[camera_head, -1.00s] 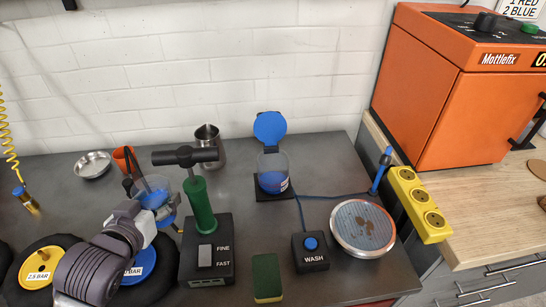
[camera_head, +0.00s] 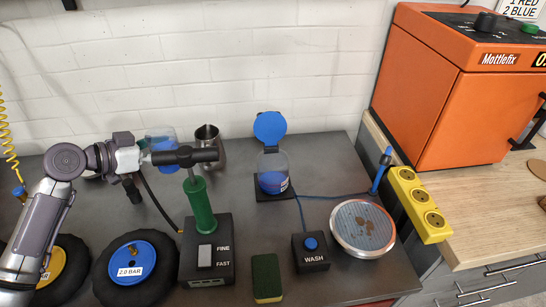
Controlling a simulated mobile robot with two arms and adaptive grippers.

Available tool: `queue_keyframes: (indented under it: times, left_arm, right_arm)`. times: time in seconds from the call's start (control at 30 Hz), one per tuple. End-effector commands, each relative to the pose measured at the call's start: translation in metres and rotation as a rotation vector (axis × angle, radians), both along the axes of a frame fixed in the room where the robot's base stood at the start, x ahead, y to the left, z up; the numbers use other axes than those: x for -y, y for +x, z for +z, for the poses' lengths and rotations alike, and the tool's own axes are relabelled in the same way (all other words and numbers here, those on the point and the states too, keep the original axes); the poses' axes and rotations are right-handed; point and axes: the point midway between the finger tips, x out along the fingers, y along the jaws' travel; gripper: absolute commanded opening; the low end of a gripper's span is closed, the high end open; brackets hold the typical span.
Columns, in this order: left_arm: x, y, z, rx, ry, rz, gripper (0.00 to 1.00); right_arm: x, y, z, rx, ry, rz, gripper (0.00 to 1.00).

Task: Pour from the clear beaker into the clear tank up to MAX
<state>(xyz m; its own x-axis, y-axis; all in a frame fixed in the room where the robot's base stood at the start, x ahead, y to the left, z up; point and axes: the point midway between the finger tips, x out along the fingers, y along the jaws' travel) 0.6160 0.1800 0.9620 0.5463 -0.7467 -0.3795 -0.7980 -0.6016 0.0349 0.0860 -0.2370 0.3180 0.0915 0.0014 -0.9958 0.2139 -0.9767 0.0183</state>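The clear beaker (camera_head: 160,136) with blue liquid is raised above the back left of the bench, behind the black pump handle. It looks roughly upright. My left gripper (camera_head: 147,153) is at its near side and appears shut on it; the pump handle partly hides the fingers. The clear tank (camera_head: 272,173) stands to the right of the beaker, on a black base with its round blue lid (camera_head: 270,127) swung up. Blue liquid is in the tank; its MAX mark is too small to read. My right gripper is not in view.
The pump with a green cylinder (camera_head: 198,203) stands between my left arm and the tank. A metal jug (camera_head: 208,140) is behind it. A wash button box (camera_head: 310,252), sponge (camera_head: 266,277) and round drain plate (camera_head: 362,229) lie in front and right. Tyres are front left.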

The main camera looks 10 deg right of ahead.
Motion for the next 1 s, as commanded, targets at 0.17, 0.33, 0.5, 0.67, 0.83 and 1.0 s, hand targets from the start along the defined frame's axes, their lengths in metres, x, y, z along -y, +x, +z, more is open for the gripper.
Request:
queue_keyframes:
  times: [0.17,0.33,0.5,0.67,0.83,1.0]
  left_arm:
    - [0.002,0.023,0.007,0.001,-0.001,-0.127,0.23]
    - [0.004,0.040,0.012,0.003,-0.002,-0.236,0.23]
    - [0.005,0.055,0.015,0.004,0.000,-0.327,0.23]
    - [0.005,0.060,0.014,0.003,0.003,-0.360,0.23]
    - [0.005,0.065,0.015,0.001,0.004,-0.387,0.23]
    - [0.006,0.070,0.016,0.002,0.004,-0.417,0.23]
  right_arm:
    - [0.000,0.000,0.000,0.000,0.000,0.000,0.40]
    - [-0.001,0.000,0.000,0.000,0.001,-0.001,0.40]
    - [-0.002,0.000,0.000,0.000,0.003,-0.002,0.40]
    - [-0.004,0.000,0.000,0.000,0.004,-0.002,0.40]
    - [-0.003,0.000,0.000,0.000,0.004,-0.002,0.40]
    - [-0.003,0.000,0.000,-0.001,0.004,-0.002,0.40]
